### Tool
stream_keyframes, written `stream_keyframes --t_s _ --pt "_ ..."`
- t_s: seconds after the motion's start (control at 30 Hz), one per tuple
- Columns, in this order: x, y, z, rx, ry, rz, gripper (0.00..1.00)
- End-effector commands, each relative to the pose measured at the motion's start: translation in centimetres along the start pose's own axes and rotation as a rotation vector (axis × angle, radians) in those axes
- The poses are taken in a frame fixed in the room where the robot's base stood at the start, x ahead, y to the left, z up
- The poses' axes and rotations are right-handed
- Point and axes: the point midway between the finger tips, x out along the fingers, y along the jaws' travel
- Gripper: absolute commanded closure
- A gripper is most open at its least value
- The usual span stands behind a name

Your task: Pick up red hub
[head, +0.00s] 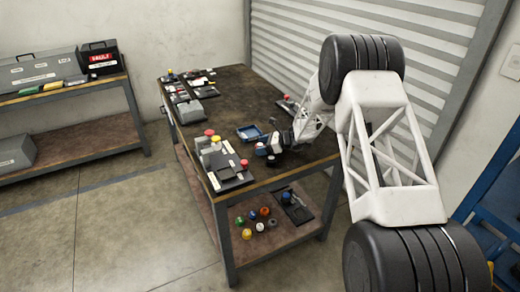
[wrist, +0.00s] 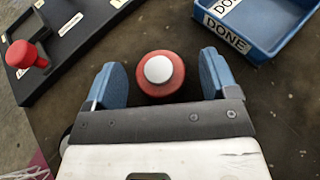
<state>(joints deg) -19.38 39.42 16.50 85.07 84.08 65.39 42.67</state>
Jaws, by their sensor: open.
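The red hub (wrist: 160,92), a round red piece with a white top, stands on the dark tabletop in the wrist view. My gripper (wrist: 161,66) is open, with one blue finger on each side of the hub. Gaps show between the hub and both fingers, so it is not gripped. In the head view my gripper (head: 267,155) is low over the near right part of the workbench, and the hub is small and partly hidden there.
A blue tray marked DONE (wrist: 286,48) sits just right of the hub; it also shows in the head view (head: 243,138). A black board (wrist: 75,45) with a red knob (wrist: 24,54) lies to the left. Several loose parts lie on the bench's lower shelf (head: 292,232).

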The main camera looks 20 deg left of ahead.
Motion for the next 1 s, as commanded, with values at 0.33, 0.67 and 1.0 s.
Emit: stream_keyframes --t_s 0.33,0.67,1.0 --pt "-0.01 0.00 0.01 0.000 0.000 0.000 0.36" --pt "-0.02 -0.01 0.04 0.000 0.000 0.000 0.77" --pt "-0.14 -0.02 0.34 -0.001 0.000 0.000 0.77"
